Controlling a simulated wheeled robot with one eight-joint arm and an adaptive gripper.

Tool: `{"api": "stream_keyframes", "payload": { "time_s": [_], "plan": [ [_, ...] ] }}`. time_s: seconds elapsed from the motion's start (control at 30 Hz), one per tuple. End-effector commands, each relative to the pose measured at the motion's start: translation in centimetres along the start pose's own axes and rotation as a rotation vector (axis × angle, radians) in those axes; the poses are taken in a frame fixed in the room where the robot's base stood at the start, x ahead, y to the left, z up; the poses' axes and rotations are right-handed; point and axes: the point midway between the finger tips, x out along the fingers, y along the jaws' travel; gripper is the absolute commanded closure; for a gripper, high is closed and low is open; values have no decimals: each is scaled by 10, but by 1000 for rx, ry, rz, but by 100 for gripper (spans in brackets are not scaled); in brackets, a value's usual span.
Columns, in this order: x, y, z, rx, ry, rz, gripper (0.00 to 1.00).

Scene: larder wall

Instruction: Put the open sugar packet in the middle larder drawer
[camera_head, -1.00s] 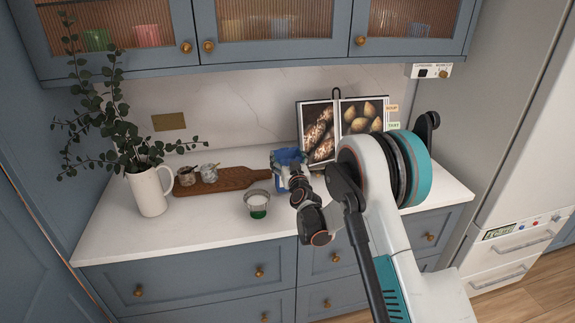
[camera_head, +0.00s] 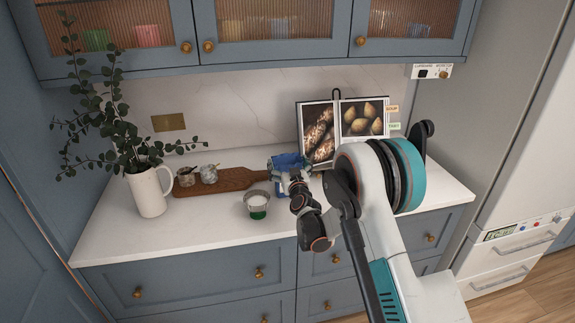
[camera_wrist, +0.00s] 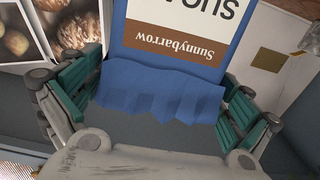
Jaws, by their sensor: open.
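The sugar packet (camera_head: 287,163) is blue with a cream and brown label and stands on the white counter in front of the cookbook. In the wrist view the packet (camera_wrist: 175,60) fills the space between my fingers, with its crumpled blue edge toward the palm. My gripper (camera_wrist: 165,100) is open, with a green-padded finger on each side of the packet. In the head view my gripper (camera_head: 297,185) partly hides the packet. The drawers (camera_head: 331,258) below the counter are closed; I cannot tell which of them is the middle larder drawer.
A wooden board (camera_head: 225,181), two small jars (camera_head: 198,174) and a white jug with leafy stems (camera_head: 150,190) are farther left. An open cookbook (camera_head: 340,130) leans behind. The counter's front left is clear.

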Motion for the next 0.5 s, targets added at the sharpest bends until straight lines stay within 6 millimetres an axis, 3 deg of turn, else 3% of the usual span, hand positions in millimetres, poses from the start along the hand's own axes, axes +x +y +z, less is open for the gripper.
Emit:
{"api": "stream_keyframes", "payload": {
  "time_s": [0.17, 0.5],
  "plan": [
    [-5, 0, -3, 0, 0, 0, 2],
    [-72, 0, -3, -1, 0, 0, 2]
  ]
}}
